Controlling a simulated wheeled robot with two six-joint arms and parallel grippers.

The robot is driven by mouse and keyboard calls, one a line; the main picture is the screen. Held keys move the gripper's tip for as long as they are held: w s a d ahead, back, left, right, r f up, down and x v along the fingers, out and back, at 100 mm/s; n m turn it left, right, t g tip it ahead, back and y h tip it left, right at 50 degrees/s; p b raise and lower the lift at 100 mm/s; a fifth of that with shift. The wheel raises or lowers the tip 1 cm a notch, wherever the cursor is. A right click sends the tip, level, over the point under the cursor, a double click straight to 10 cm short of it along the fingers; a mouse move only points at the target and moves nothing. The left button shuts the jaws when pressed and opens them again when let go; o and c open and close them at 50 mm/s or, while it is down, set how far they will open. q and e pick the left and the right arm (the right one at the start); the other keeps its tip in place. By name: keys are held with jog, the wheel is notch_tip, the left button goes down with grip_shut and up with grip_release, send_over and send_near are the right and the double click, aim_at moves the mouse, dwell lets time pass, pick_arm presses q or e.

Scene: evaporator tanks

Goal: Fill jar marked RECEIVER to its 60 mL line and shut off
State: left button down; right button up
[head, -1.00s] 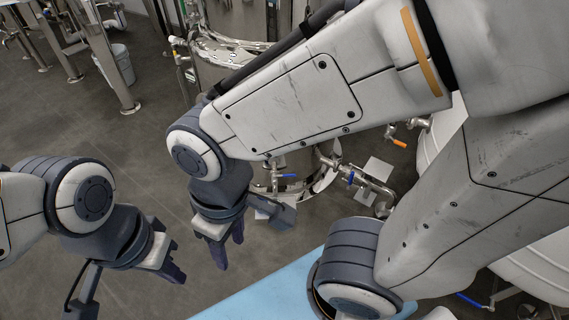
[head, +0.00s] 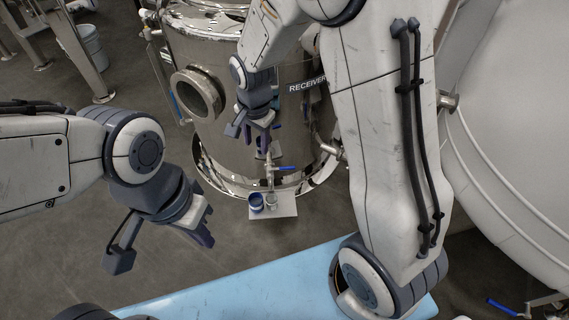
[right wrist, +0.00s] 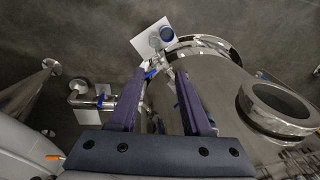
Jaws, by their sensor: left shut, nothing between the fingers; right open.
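A steel tank (head: 215,125) carries the label RECEIVER (head: 307,84) in the head view. Low on its front is a sampling valve (head: 270,172) with a blue lever (head: 286,168) pointing right. Below the spout, a small clear jar (head: 271,201) stands on a pale plate (head: 285,212); no level or line is readable. My right gripper (head: 265,152) is open and empty, just above the valve. In the right wrist view its fingers (right wrist: 160,78) frame the valve area, with the blue lever (right wrist: 152,73) between them. My left gripper (head: 207,230) is shut and empty, left of the plate.
A blue-topped container (head: 256,202) stands beside the jar on the plate. A round steel port (head: 196,95) sticks out from the tank. A large white tank (head: 510,130) fills the right side. A light blue surface (head: 240,282) lies in front.

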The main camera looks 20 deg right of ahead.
aim_at(288, 168)
jog(key=w+d+f+m+b, duration=0.3)
jog(key=d+f, duration=0.1)
jog(key=f, duration=0.5)
jog(key=w+d+f+m+b, duration=0.3)
jog(key=w+d+f+m, duration=0.1)
jog(key=f, duration=0.6)
jog(key=w+d+f+m+b, duration=0.3)
jog(key=w+d+f, duration=0.1)
jog(key=f, duration=0.6)
jog(key=shift+w+d+m+t+h, duration=0.1)
jog(key=shift+d+m+t+h, duration=0.2)
jog(key=shift+h, duration=0.1)
pick_arm(q)
notch_tip(288, 168, down, 11)
pick_arm(e)
jog(key=shift+r, duration=0.1)
grip_shut()
pick_arm(q)
jog(key=shift+s, duration=0.1)
